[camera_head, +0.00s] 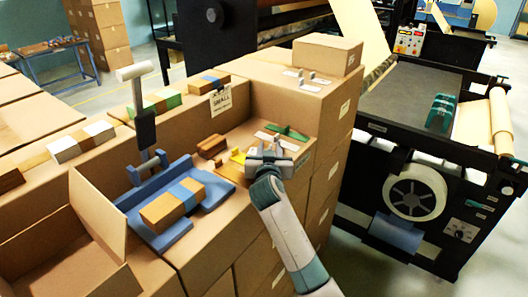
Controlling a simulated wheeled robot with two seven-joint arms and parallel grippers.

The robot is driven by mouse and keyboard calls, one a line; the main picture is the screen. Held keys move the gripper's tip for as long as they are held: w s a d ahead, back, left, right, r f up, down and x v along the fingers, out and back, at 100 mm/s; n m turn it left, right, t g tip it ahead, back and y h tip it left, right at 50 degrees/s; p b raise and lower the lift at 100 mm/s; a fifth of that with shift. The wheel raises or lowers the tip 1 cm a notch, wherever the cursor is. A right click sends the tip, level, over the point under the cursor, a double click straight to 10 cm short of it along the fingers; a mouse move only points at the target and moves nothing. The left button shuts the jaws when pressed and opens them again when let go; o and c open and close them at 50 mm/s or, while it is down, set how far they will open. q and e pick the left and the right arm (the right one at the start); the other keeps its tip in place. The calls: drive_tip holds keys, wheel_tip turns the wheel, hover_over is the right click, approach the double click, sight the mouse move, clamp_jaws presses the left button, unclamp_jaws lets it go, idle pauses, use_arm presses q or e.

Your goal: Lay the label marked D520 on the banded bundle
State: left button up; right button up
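The banded bundle (172,205), a brown pack with a blue band, lies in a blue cradle (132,198) on a carton top. My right gripper (267,150) is over the carton top to the right of the bundle and apart from it, close to several small white, green and yellow pieces. Its fingertips are too small to tell if they are open or shut, or hold anything. Pale flat pieces (277,141) lie just beyond it. No D520 marking can be read, so I cannot tell which piece is that label. My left gripper is not in view.
A grey-handled lever (145,128) stands behind the cradle. Other banded packs (82,141) lie at the back left, near a "SMALL" sign (221,101). An open carton (65,240) is at the front left. A black roll machine (415,110) stands right.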

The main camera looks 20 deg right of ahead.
drive_tip(key=shift+f, duration=0.1)
drive_tip(key=shift+w+d, duration=0.1)
drive_tip(key=shift+w, duration=0.05)
drive_tip(key=c, duration=0.5)
clamp_jaws()
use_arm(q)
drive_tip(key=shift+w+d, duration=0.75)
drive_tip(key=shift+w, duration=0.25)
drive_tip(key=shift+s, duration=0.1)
